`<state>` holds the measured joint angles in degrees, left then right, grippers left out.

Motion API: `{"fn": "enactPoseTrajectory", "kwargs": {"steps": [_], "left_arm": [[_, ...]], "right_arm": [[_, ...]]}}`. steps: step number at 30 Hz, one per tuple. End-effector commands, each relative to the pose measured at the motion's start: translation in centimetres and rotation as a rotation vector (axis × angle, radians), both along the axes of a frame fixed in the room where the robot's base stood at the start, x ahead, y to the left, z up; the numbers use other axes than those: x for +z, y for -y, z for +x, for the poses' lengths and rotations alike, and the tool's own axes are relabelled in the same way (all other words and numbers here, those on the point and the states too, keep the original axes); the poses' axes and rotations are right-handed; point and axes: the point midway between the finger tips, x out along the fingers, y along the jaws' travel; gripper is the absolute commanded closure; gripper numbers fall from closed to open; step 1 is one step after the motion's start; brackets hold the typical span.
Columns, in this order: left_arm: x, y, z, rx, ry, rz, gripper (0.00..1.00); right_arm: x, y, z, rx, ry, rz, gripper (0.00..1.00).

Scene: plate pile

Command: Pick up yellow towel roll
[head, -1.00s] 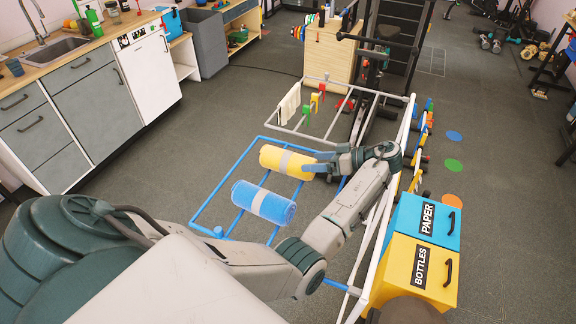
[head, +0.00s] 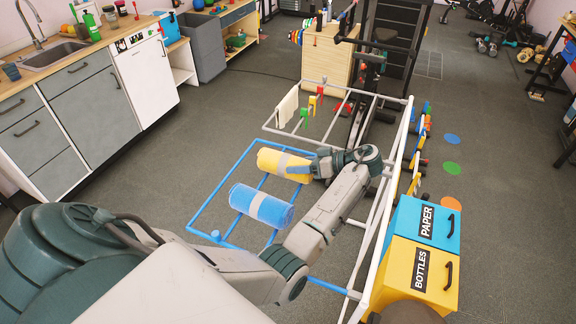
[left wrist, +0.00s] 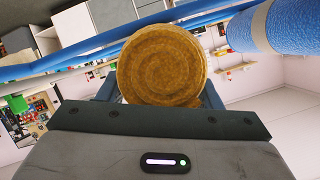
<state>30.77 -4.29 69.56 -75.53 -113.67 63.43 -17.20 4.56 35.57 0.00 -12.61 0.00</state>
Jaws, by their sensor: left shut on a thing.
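The yellow towel roll (head: 270,160) has a grey band around its middle and lies at the blue pipe rack (head: 216,192). My left gripper (head: 318,165) is at the roll's right end and shut on it. In the left wrist view the roll's round spiral end (left wrist: 162,64) sits between the fingers, close to the palm. The blue towel roll (head: 278,211), with a pale band, lies on the rack just in front of the yellow one. It also shows in the left wrist view (left wrist: 288,24). My right gripper is not in view.
A white pipe frame (head: 388,215) stands close to the right of my left arm. Blue (head: 428,217) and yellow (head: 425,268) bins stand at the lower right. A rack with a white cloth (head: 288,108) is behind. Floor to the left is clear.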

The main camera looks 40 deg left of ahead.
Motion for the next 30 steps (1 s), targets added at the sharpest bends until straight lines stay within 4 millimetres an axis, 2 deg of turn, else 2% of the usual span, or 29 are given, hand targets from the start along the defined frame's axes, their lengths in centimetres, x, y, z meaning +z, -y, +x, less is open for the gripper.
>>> {"fn": "enactPoseTrajectory", "kwargs": {"steps": [10, 12, 16, 30], "left_arm": [[0.9, 0.0, 0.1, -0.001, 0.003, -0.001, 0.69], [1.5, 0.0, 0.0, 0.001, 0.004, 0.001, 0.69], [3.8, 0.0, 0.0, 0.0, 0.002, -0.001, 0.69], [4.9, 6.2, 6.1, -0.003, -0.005, 0.0, 0.69]], "right_arm": [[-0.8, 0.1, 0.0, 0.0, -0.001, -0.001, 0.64], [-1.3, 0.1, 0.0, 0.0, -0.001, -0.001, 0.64], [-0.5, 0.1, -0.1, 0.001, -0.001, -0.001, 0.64], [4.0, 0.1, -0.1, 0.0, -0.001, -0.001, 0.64]]}}
